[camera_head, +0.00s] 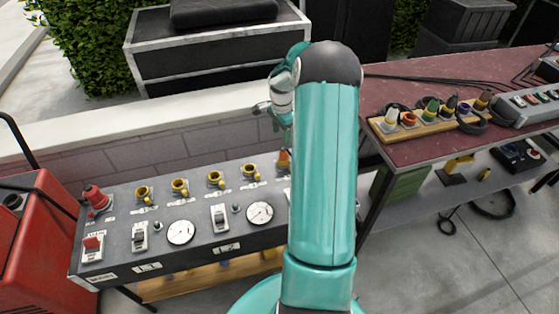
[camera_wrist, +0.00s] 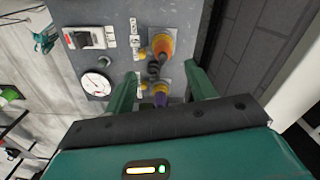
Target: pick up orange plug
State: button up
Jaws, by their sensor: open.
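An orange plug (camera_wrist: 161,45) sits on the grey control panel (camera_wrist: 115,18) in the wrist view. Part of an orange plug also shows in the head view (camera_head: 283,157), at the panel's right side beside my arm.
Several yellow sockets (camera_head: 179,187), switches, gauges and a red knob (camera_head: 95,198) stand on the panel. At right, a red-topped table (camera_head: 430,84) carries a wooden board (camera_head: 438,126) with several coloured plugs and a grey power strip (camera_head: 530,107). A low wall runs behind the panel.

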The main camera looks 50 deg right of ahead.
aim_at(284, 148)
jog(key=f, duration=0.6)
jog(key=shift+s+d+f, duration=0.25)
jog(key=shift+f, duration=0.05)
jog(key=shift+w+d+f, duration=0.1)
jog(key=shift+d+f, duration=0.1)
jog(key=shift+f, duration=1.1)
jog(key=shift+w+d+f, duration=0.1)
jog(key=shift+d+f, duration=0.1)
jog(key=shift+f, duration=1.1)
jog(key=c, duration=1.1)
